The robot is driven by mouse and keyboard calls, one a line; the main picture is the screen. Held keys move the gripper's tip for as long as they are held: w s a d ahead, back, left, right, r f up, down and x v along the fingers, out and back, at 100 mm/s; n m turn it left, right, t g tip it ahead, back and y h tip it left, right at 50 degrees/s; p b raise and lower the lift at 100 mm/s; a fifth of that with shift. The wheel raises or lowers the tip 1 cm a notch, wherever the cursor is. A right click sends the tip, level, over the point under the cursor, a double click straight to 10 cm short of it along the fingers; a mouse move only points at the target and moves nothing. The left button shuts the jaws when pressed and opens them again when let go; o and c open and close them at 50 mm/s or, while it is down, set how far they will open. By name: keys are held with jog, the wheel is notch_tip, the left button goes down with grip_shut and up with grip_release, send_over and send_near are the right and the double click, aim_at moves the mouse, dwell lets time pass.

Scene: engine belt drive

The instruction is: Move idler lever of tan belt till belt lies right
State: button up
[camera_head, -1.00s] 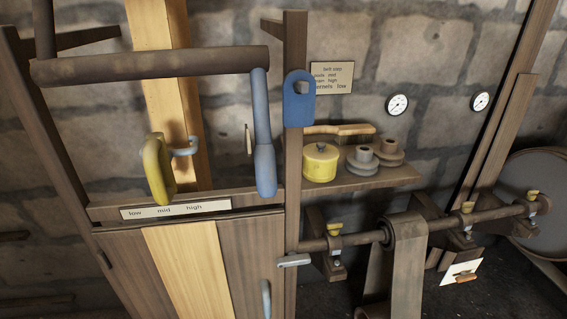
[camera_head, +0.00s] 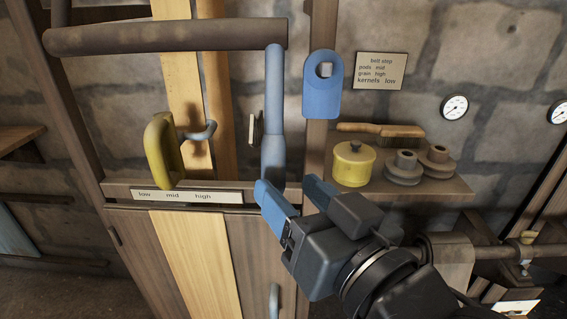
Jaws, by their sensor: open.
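The tan belt (camera_head: 178,70) runs upright behind a brown horizontal bar (camera_head: 170,37) and down the cabinet front. A grey-blue lever (camera_head: 273,110) hangs from the bar's right end; its lower grip is partly hidden by my gripper. A yellow handle (camera_head: 161,148) with a small grey hook stands at the belt, above the label strip (camera_head: 190,196) reading low, mid, high. My gripper (camera_head: 290,188) is open, with blue fingertips near the lever's lower end. I cannot tell whether they touch it or whether the lever lies between them.
A blue plate with a hole (camera_head: 322,88) hangs on the post right of the lever. A shelf (camera_head: 455,187) holds a yellow pot (camera_head: 353,164) and grey and brown pulleys (camera_head: 403,168). A sign (camera_head: 381,71) lists pods mid, grain high, kernels low.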

aim_at(267, 165)
jog(key=x, duration=0.7)
jog(key=shift+w+p, duration=0.3)
jog(key=shift+p, duration=0.1)
jog(key=shift+a, duration=0.15)
grip_shut()
